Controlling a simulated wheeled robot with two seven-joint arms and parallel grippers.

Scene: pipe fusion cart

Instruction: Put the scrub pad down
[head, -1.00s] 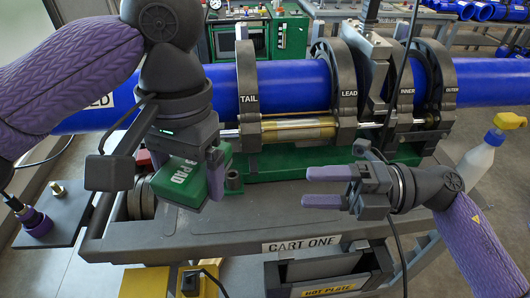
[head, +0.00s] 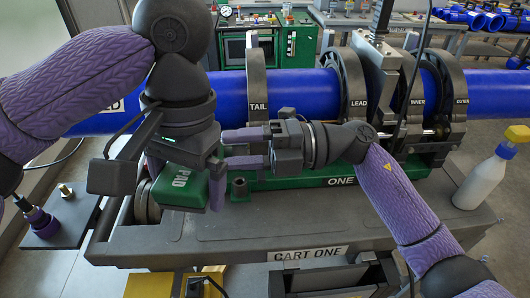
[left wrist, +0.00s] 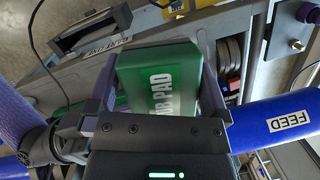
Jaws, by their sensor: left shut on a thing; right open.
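The green scrub pad (head: 178,188) is a block with white lettering, over the left end of the cart top (head: 240,237). My left gripper (head: 187,178) is shut on it; in the left wrist view the pad (left wrist: 158,78) sits between the two fingers. I cannot tell whether the pad touches the cart top. My right gripper (head: 242,149) is open, its fingers pointing left just beside the left gripper and pad. It seems to hold nothing.
A blue pipe (head: 302,95) runs across the cart in dark clamps marked TAIL, LEAD, INNER and OUTER. A spray bottle (head: 482,175) stands at the right end. The front of the cart top is bare. A small dark socket (head: 240,188) stands right of the pad.

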